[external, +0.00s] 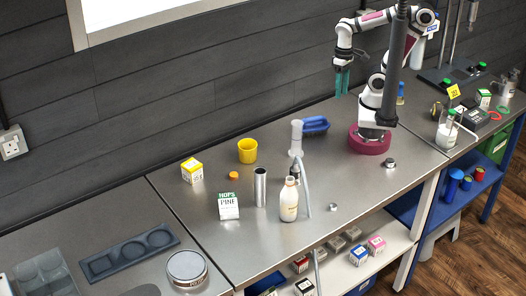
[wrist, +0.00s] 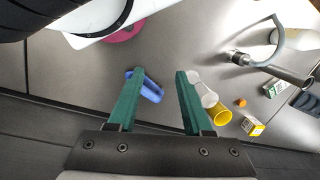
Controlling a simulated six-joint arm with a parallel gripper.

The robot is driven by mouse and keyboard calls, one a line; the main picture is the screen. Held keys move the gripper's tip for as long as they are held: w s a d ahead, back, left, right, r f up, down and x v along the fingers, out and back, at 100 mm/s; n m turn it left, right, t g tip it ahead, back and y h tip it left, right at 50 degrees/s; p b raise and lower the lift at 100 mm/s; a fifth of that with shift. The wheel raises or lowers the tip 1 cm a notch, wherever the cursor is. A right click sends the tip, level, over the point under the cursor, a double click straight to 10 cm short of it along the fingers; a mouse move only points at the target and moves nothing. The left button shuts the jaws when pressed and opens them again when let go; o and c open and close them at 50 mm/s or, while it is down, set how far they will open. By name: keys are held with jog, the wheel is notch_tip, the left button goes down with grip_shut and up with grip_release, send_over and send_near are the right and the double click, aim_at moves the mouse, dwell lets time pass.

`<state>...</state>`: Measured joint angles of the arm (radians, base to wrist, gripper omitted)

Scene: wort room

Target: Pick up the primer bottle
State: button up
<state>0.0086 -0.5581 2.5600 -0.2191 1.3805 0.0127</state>
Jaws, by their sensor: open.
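In the wrist view a pale rounded shape near the top right may be this bottle, partly cut off by the frame. My gripper (external: 342,92) hangs high above the back of the bench, well away from the bottle and to its right. Its green fingers (wrist: 160,75) are apart, with nothing held between them.
A steel cylinder (external: 260,188) and a pale curved tube (external: 304,180) stand close to the bottle. A hops box (external: 229,206), yellow cup (external: 247,151), yellow box (external: 192,170) and blue brush (external: 314,124) are around. The bench's right front is mostly clear.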

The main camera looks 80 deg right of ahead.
jog(key=shift+o, duration=0.2)
dwell(0.3)
jog(key=o, duration=0.8)
jog(key=shift+c, duration=0.2)
